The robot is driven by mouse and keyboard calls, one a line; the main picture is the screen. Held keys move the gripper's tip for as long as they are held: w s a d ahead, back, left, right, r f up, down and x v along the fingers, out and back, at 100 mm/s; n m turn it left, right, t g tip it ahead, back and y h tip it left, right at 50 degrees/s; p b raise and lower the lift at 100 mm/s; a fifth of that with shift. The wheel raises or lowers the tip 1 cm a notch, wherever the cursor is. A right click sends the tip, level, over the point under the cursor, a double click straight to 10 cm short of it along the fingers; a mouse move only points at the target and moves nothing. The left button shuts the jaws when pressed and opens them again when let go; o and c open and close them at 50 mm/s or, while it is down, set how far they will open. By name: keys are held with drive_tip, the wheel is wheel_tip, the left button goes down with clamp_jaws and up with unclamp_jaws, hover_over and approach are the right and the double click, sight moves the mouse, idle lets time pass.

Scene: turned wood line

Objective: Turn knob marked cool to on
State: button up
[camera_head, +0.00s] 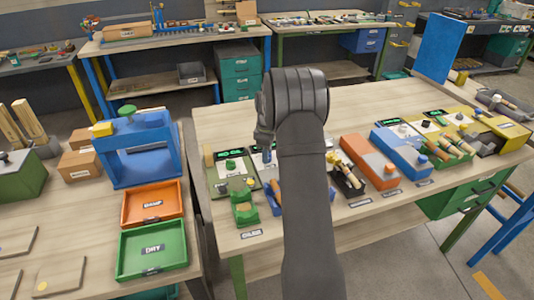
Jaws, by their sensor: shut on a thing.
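My gripper (266,151) is at the left of my dark arm, pointing down over the row of control panels on the bench. It is small in view, and its fingers look shut on a knob on the panel below, which they mostly cover. To the left stands a grey-green panel (219,183) with a green display and a green knob (231,165). My arm hides much of the panel under the gripper. The marking cool cannot be read on any knob at this size.
A green holder (243,210) stands in front of the left panel. Orange (362,160) and blue (400,150) units stand right of my arm. On the left bench are a blue frame (140,165), an orange tray (178,205) and a green tray (184,258). The bench behind the panels is clear.

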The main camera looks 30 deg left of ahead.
drive_tip(key=m, duration=0.4)
drive_tip(key=shift+m, duration=0.3)
drive_tip(key=m, duration=0.4)
drive_tip(key=shift+m, duration=0.3)
drive_tip(key=m, duration=0.4)
drive_tip(key=shift+r, duration=0.1)
drive_tip(key=shift+m, duration=2.4)
drive_tip(key=o, duration=1)
drive_tip(key=shift+r, duration=0.1)
